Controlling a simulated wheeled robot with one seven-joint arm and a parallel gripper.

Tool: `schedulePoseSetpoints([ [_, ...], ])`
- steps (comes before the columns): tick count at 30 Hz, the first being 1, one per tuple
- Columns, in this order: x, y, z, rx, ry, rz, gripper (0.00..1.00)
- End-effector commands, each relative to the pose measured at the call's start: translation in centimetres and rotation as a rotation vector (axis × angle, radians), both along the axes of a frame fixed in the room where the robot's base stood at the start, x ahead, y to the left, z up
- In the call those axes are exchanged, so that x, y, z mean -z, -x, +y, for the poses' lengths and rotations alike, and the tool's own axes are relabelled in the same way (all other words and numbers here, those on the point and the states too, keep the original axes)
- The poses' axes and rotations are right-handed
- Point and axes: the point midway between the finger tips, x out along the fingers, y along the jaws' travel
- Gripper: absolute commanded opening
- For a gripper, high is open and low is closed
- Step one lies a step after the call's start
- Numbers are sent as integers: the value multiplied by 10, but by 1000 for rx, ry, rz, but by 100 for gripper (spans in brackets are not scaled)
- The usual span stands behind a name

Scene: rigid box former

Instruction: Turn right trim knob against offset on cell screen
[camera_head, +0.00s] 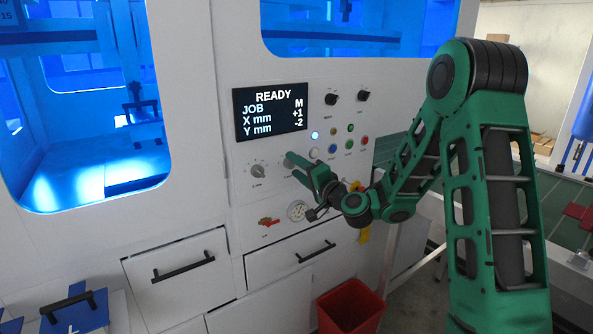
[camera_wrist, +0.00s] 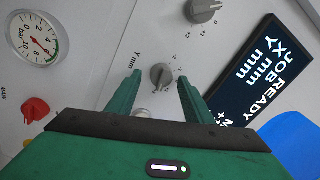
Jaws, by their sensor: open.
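The cell screen (camera_head: 270,109) reads READY, JOB M, X mm +1, Y mm -2; it also shows tilted in the wrist view (camera_wrist: 262,72). The right trim knob, a grey knob marked Y mm (camera_wrist: 161,76), sits between my gripper's fingertips in the wrist view. My gripper (camera_head: 297,168) is open, with a finger on either side of this knob and gaps showing on both sides. In the head view my gripper hides the right knob. The left trim knob (camera_head: 258,171) is free; it also shows in the wrist view (camera_wrist: 203,10).
A pressure gauge (camera_head: 297,210) and a red valve knob (camera_head: 268,222) sit below the trim knobs. Coloured buttons (camera_head: 333,148) and two black selector knobs (camera_head: 331,99) are up to the right. A red bin (camera_head: 350,308) stands below the drawers.

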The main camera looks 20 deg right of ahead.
Motion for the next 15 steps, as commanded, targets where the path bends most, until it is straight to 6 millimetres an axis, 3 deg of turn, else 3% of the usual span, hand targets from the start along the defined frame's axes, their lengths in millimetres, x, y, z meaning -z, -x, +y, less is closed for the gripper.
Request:
schedulePoseSetpoints([
  [8,2,15,-5,0,-1,4,47],
  [15,5,54,-20,4,-4,5,47],
])
